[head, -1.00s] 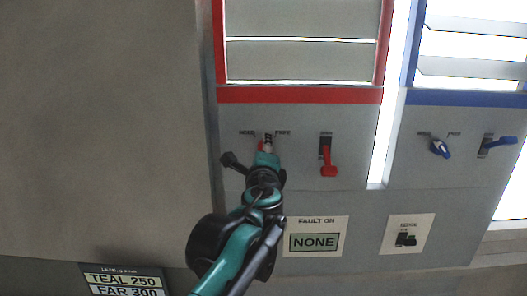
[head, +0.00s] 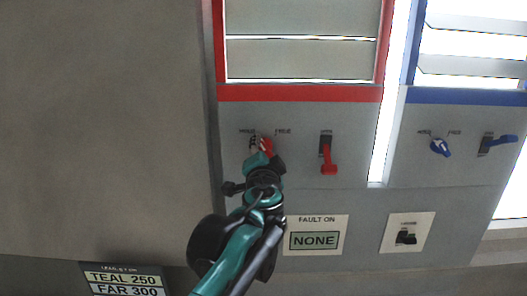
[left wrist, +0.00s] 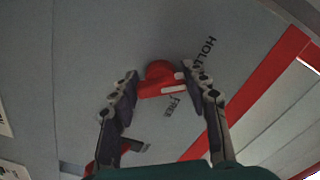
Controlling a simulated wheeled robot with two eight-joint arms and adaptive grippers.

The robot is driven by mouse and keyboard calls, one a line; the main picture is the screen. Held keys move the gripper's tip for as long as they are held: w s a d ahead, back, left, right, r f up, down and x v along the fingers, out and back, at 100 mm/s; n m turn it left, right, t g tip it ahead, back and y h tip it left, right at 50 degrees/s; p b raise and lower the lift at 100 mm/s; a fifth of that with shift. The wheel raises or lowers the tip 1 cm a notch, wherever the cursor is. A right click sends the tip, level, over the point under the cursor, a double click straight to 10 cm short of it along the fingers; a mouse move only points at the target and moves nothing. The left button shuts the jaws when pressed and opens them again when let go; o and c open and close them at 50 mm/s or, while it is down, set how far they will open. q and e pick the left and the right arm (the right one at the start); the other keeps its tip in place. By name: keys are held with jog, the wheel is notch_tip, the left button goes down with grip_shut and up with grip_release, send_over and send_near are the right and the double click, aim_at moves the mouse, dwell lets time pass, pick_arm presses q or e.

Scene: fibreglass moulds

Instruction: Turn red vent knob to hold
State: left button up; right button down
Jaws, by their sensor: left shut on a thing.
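The red vent knob (head: 266,143) is on the grey panel under the red-framed vent, between the HOLD label on the left and the FREE label on the right. My left gripper (head: 261,149) is at the knob and partly hides it. In the left wrist view the red knob (left wrist: 158,82) is between the two fingers, and my left gripper (left wrist: 161,76) is shut on it. The knob's white mark lies by the right finger, near the HOLD and FREE lettering. I cannot tell exactly which label it points at. My right gripper is not in view.
A red lever (head: 328,165) is close to the right of the knob. A blue knob (head: 440,147) and blue lever (head: 497,143) are on the panel further right. A sign (head: 315,238) below reads FAULT ON NONE. A bare wall (head: 100,130) fills the left.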

pick_arm(q)
jog(key=shift+f+n, duration=0.15)
jog(key=shift+n, duration=0.85)
jog(key=o, duration=1.2)
jog(key=shift+c, duration=0.2)
jog(key=s, duration=1.2)
